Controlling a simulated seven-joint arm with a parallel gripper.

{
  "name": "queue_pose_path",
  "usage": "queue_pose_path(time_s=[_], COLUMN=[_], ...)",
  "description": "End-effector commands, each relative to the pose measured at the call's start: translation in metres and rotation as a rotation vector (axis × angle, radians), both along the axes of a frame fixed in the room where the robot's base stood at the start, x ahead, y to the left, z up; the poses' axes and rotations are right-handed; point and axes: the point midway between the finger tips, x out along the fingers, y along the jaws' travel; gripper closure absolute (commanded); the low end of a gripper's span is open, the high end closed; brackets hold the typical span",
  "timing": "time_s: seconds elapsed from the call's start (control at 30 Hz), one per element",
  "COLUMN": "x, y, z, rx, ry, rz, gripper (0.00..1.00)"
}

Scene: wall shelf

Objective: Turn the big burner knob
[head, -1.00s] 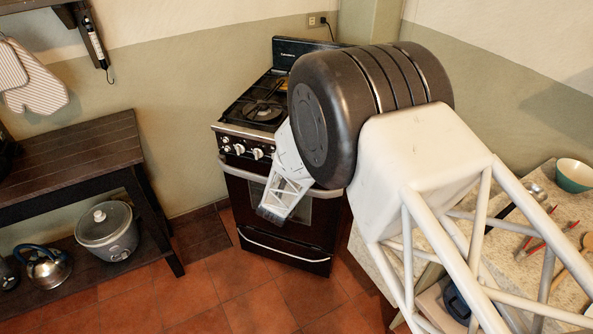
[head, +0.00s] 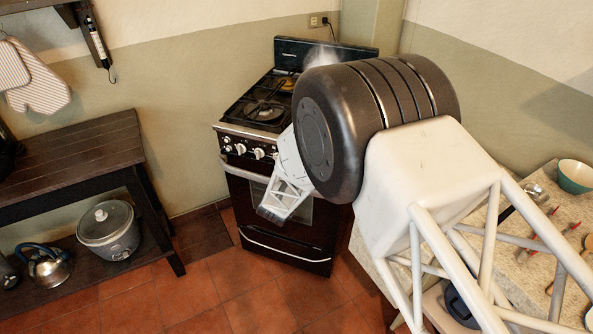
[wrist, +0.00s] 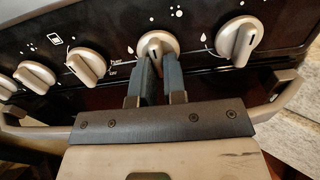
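The stove's front panel (wrist: 110,55) carries a row of silver knobs, seen close in the wrist view. My gripper (wrist: 158,68) has its two dark fingers close together, one on each side of the bar of one knob (wrist: 157,44), with a narrow gap between them. The fingers look closed on that bar, which stands nearly upright. Another knob (wrist: 240,41) is to its right, and one more (wrist: 88,66) is to its left. In the head view the stove (head: 285,215) shows knobs at its left front (head: 239,149); my arm hides the rest and the fingertips.
The oven handle bar (wrist: 284,98) runs below the panel, close to my gripper. A dark pan support and burner (head: 262,110) lie on top. A whitish haze (head: 320,55) shows at the stove's back. A counter (head: 530,235) is right; a wooden table (head: 75,160) is left.

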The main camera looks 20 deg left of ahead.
Motion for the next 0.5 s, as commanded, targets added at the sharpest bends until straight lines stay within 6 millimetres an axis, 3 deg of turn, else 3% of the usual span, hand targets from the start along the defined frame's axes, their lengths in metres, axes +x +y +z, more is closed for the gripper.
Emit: queue_pose_path(time_s=[0.03,0.17,0.5], x=[0.0001,0.0,-0.0012], y=[0.0003,0.0002,0.0002], z=[0.0003,0.0002,0.0], rx=[0.0,0.0,-0.001], ry=[0.0,0.0,0.0], rz=[0.0,0.0,0.0], gripper=[0.81,0.63,0.63])
